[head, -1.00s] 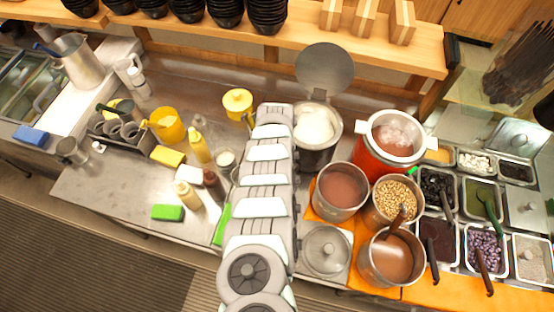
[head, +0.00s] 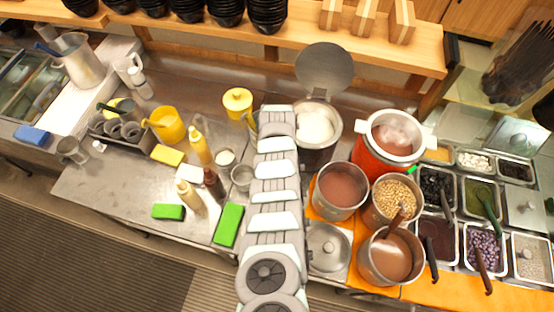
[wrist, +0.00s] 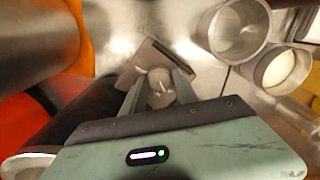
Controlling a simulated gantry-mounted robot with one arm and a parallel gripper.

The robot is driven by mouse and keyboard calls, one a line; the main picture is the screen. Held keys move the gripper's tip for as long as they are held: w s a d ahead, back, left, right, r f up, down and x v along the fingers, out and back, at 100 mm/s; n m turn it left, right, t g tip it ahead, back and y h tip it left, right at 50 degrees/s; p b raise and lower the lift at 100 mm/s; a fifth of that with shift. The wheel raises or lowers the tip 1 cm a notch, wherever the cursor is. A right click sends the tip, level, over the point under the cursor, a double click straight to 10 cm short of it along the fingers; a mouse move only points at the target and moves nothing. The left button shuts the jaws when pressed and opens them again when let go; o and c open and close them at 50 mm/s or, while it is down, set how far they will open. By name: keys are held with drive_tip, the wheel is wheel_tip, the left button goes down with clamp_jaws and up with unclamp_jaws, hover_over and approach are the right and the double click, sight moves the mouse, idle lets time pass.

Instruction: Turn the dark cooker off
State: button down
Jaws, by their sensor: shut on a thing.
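The dark cooker (head: 315,152) stands at the back middle with its round lid (head: 325,68) raised and white contents inside. In the wrist view its dark curved wall (wrist: 97,108) shows at the left. A small round knob (wrist: 160,90) on a square metal plate shows between the fingers of my gripper (wrist: 160,84). My gripper is shut on this knob. In the head view my arm hides the gripper and the knob. I cannot tell the knob's on or off setting.
A red cooker (head: 372,160) and a pot of brown liquid (head: 341,188) stand to the right. An empty metal cup (head: 242,178) and a cup with white contents (wrist: 284,70) are close by. A green sponge (head: 228,225) lies left of my arm.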

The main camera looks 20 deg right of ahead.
idle(0.3)
drive_tip(key=c, duration=0.9)
unclamp_jaws()
drive_tip(key=shift+c, duration=0.2)
drive_tip(key=shift+r, duration=0.7)
wheel_tip(320, 180, up, 9)
drive_tip(key=b, duration=0.1)
drive_tip(key=shift+r, duration=0.2)
